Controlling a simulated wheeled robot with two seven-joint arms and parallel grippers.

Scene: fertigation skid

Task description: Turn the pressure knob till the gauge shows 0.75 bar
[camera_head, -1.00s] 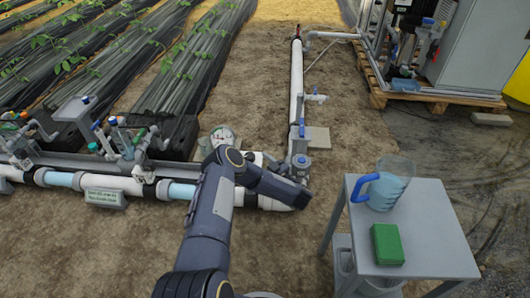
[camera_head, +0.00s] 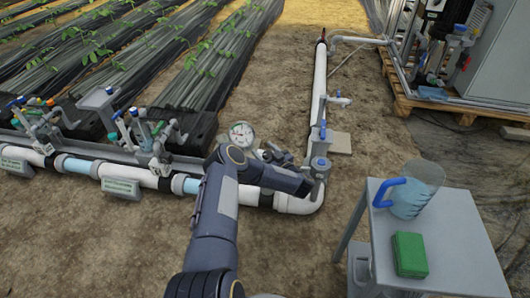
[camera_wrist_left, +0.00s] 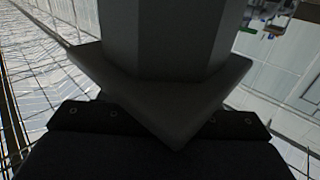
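The round white-faced pressure gauge (camera_head: 241,134) stands above the pipe, just behind my left arm's bend. Its needle is too small to read. A grey fitting with a blue-ringed top (camera_head: 320,163) stands at the pipe corner; I cannot tell whether it is the pressure knob. My left arm comes up from the bottom and bends right; its end, with the left gripper (camera_head: 316,182), is close against this fitting. Contact and finger opening cannot be made out. In the left wrist view a large grey angular part and a dark body fill the middle. My right gripper is not in view.
A grey table (camera_head: 455,262) at the right carries a clear jug (camera_head: 414,192) with a blue handle and a green box (camera_head: 410,255). The white pipe (camera_head: 319,85) runs back from the corner. Smaller valves (camera_head: 157,150) line the left pipe. Bare soil lies between.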

